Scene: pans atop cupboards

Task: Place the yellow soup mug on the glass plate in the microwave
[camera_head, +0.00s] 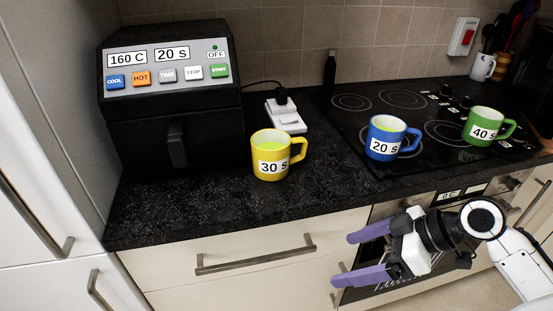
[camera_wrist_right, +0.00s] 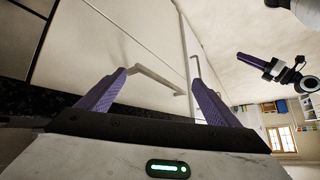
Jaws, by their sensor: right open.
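The yellow soup mug (camera_head: 270,156), labelled "30 s", stands upright on the black counter with its handle to the right and yellow-green contents. My right gripper (camera_head: 342,259) is open and empty in front of the drawers, below and to the right of the mug. Its two purple fingers also show apart in the right wrist view (camera_wrist_right: 160,77), with pale cupboard fronts beyond. My left gripper (camera_wrist_right: 252,62) appears small at the upper right of that view; its opening is unclear. A black appliance (camera_head: 175,120) with a front handle stands left of the mug. I see no glass plate.
A blue mug (camera_head: 387,140), "20 s", and a green mug (camera_head: 484,127), "40 s", stand on the black hob (camera_head: 420,100). A white socket block (camera_head: 286,116) lies behind the yellow mug. The counter (camera_head: 215,209) in front is clear. A drawer handle (camera_head: 255,256) juts out below.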

